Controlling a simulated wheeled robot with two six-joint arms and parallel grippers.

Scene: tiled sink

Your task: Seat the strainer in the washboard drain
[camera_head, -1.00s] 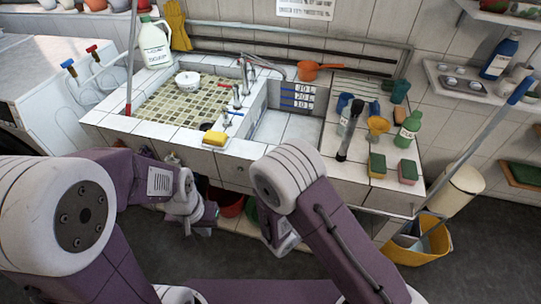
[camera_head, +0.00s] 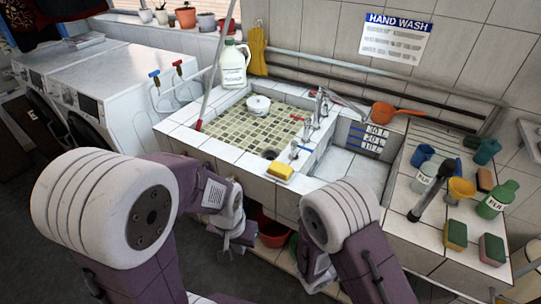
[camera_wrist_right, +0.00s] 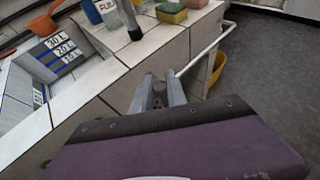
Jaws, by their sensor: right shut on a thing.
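The tiled sink (camera_head: 190,125) fills the middle of the head view. Its left basin has a mosaic floor with a dark round drain hole (camera_head: 270,153) near the front right corner. A white round lidded thing (camera_head: 258,104) sits at the back of that basin. The right basin (camera_head: 352,172) has level marks on its wall. My left gripper (camera_head: 226,250) hangs in front of the sink, too small to tell its opening. My right gripper (camera_wrist_right: 160,92) is in front of the counter, shut on a small dark grey thing mostly hidden between its fingers. I cannot tell whether this is the strainer.
An orange scoop (camera_head: 397,111) rests behind the right basin. A white jug (camera_head: 233,64) stands behind the left basin.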

